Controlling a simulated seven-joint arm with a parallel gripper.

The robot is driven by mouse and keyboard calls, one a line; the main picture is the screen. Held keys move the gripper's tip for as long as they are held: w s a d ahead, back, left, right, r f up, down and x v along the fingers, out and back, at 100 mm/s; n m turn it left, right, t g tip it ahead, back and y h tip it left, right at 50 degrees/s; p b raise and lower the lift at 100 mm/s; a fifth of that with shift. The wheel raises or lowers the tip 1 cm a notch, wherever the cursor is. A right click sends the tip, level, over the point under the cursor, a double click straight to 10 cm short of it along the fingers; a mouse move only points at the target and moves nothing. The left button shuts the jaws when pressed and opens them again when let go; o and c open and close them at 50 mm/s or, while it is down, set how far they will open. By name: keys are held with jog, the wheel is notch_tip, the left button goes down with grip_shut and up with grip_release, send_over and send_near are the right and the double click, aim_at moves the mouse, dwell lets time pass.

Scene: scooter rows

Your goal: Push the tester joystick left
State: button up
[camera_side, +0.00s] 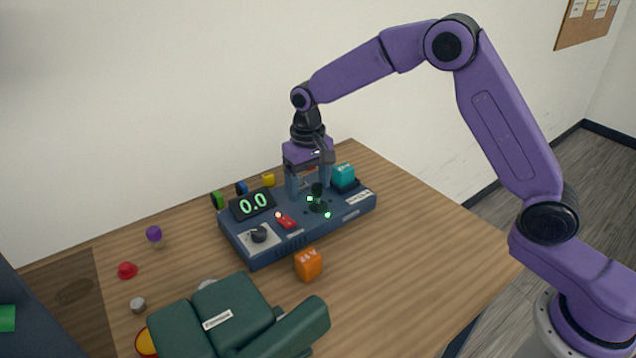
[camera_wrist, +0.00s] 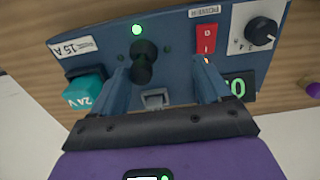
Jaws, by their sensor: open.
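The tester (camera_side: 290,248) is a dark blue box on the wooden table. Its black joystick (camera_side: 318,192) stands about upright near the right part of the panel, with small green lights around it. My gripper (camera_side: 308,190) points down over the panel, open and empty, with its fingers beside the joystick. In the wrist view the joystick (camera_wrist: 144,60) appears between the two fingers of my gripper (camera_wrist: 162,64), closer to the left finger. I cannot tell whether that finger touches it. The joystick's base is partly hidden in the side view.
The panel also holds a display (camera_side: 253,203) reading 0.0, a red power switch (camera_side: 288,222), a dial (camera_side: 259,235) and a teal 24 V block (camera_side: 343,175). The table's right side is clear.

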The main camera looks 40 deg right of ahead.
jog(key=shift+a, duration=0.7)
jog(key=shift+d, duration=0.15)
dwell(0.7)
jog(key=shift+d, duration=1.8)
jog(key=shift+r, duration=0.15)
jog(key=shift+r, duration=3.35)
